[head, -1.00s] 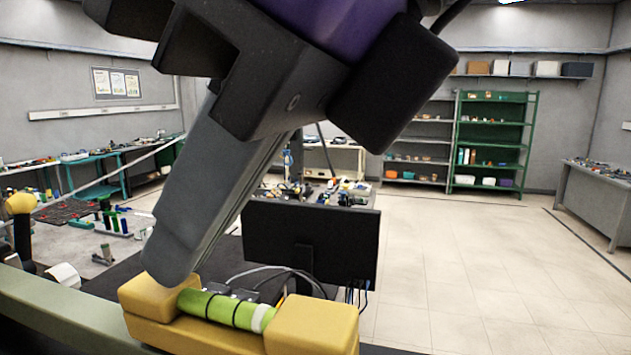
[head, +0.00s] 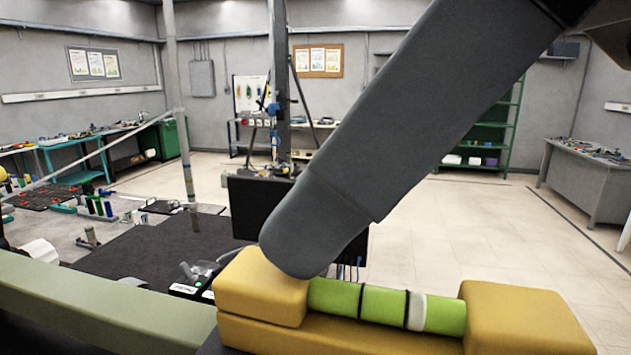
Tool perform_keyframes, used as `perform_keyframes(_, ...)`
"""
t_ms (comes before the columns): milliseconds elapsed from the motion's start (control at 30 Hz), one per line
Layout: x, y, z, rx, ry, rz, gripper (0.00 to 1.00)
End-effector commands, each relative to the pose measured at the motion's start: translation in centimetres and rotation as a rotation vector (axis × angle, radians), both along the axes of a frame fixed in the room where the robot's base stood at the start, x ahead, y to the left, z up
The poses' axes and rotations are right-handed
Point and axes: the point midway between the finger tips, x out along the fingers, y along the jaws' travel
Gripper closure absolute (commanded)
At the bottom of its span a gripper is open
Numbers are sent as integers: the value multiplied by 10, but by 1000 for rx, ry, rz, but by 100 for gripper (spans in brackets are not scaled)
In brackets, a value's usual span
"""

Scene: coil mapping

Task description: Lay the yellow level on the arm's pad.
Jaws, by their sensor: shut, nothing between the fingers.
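The yellow level (head: 258,287) is a U-shaped yellow body with a bright green vial (head: 385,305) between its two raised ends. It lies low in the head view, right of the end of a sage-green beam (head: 110,295). My gripper (head: 292,255) comes down from the upper right as a grey finger shape, shut and empty. Its tip overlaps the level's left block in the picture; whether it touches I cannot tell. A dark surface (head: 212,345) shows at the level's lower left; whether this is the arm's pad is unclear, as the level's underside is hidden.
Behind the level are a black monitor-like panel (head: 250,212) and a dark mat (head: 150,245). A thin upright post (head: 188,180) stands to the left. Benches line the left wall, and a grey desk (head: 585,178) stands right. Open tiled floor lies at the right.

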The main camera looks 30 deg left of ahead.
Motion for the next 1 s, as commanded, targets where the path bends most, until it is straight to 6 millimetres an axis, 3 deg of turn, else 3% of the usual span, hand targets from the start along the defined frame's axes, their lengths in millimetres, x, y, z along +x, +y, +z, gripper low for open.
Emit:
perform_keyframes(33,1,-3,-7,-20,-2,1,100)
perform_keyframes(300,1,-3,-7,-20,-2,2,100)
perform_keyframes(533,1,-3,10,-19,-4,-1,100)
perform_keyframes(733,-3,-2,10,-21,-6,2,100)
perform_keyframes(1000,10,-48,7,-15,-2,-2,100)
